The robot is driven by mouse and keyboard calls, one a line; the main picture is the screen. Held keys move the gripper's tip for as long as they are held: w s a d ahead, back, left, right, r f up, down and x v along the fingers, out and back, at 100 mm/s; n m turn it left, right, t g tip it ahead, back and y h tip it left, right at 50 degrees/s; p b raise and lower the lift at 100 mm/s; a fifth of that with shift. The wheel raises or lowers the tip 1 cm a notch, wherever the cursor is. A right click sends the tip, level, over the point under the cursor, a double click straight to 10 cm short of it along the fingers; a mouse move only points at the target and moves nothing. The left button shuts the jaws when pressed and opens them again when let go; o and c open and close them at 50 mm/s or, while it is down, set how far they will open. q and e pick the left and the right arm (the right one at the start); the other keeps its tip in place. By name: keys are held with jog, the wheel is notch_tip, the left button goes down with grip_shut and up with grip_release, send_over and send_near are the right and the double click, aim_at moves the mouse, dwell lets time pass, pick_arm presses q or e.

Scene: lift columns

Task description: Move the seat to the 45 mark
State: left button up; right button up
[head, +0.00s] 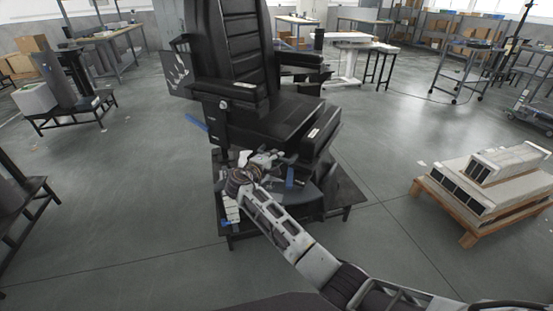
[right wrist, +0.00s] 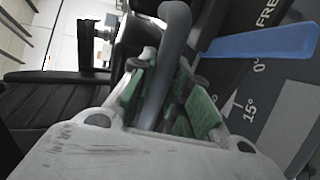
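The seat (head: 262,105) is a black padded chair with a tall back and armrests. It stands on a low black platform (head: 345,190). My right gripper (head: 268,158) is at the side of the seat's base, below the cushion. In the right wrist view a grey lever (right wrist: 174,40) runs between its green-padded fingers, which appear closed on it. Beside it a dark dial plate (right wrist: 245,85) reads FREE, 0° and 15°, with a blue pointer (right wrist: 265,42) between FREE and 0°. No 45 mark is visible. My left gripper is out of view.
A pallet with pale boxes (head: 490,180) is on the floor at the right. A low black table (head: 75,112) stands at the left, and a wheeled table (head: 470,45) at the back right. The floor around the platform is mostly clear.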

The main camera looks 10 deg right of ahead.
jog(key=o, duration=0.4)
jog(key=shift+a+f, duration=0.15)
jog(key=shift+a, duration=0.25)
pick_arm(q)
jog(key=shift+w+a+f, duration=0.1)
pick_arm(e)
jog(key=shift+o, duration=0.2)
jog(key=shift+d, duration=0.1)
jog(key=shift+d, duration=0.1)
jog(key=shift+r, duration=0.25)
